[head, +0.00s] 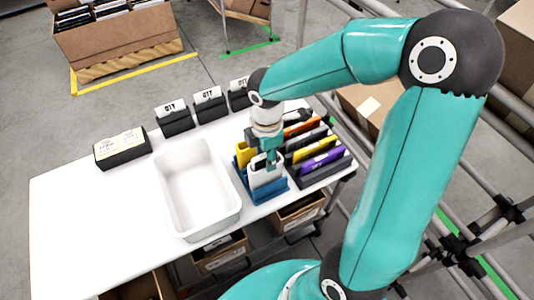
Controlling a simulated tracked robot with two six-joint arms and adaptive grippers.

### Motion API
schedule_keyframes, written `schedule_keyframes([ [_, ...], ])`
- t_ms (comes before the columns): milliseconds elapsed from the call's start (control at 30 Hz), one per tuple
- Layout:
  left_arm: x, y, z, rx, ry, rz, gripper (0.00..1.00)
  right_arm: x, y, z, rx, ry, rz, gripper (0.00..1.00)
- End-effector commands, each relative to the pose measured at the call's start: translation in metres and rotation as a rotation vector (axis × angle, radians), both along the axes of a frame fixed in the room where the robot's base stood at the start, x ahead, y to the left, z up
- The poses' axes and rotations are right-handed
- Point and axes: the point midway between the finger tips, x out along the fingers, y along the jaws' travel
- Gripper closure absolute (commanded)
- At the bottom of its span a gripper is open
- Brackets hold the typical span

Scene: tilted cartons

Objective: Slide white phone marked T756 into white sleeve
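My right gripper (270,160) points down over a blue rack (270,193) on the right part of the white table. A white flat item (258,174) stands upright in this rack, directly under and partly behind the gripper fingers. I cannot tell whether it is the white sleeve, the phone, or both together. No T756 mark can be read. The fingers are small and overlap the white item, so whether they hold anything is unclear. A yellow item (244,152) stands behind it in the same rack. My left gripper is not in view.
A white empty bin (191,222) stands left of the rack. A second rack (325,175) holds purple, yellow and orange items on the right. Black "QTY" holders (210,105) line the back edge, with a black labelled box (122,148) at left. The table's left part (75,220) is clear.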

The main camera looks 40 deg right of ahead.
Motion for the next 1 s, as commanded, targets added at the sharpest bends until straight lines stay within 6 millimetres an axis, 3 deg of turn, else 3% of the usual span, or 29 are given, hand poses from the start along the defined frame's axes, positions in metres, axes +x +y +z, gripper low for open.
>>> schedule_keyframes([
  [267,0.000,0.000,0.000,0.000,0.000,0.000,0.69,0.000,0.000,0.001,0.000,0.000,0.000,0.56],
  [433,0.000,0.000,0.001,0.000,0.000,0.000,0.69,0.001,0.000,0.013,-0.002,-0.004,0.000,0.56],
  [800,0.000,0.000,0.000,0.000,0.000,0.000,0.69,0.000,0.000,0.083,-0.001,-0.006,0.001,0.56],
  [1000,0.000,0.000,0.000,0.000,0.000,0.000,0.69,-0.002,0.001,0.111,-0.001,-0.002,0.000,0.56],
])
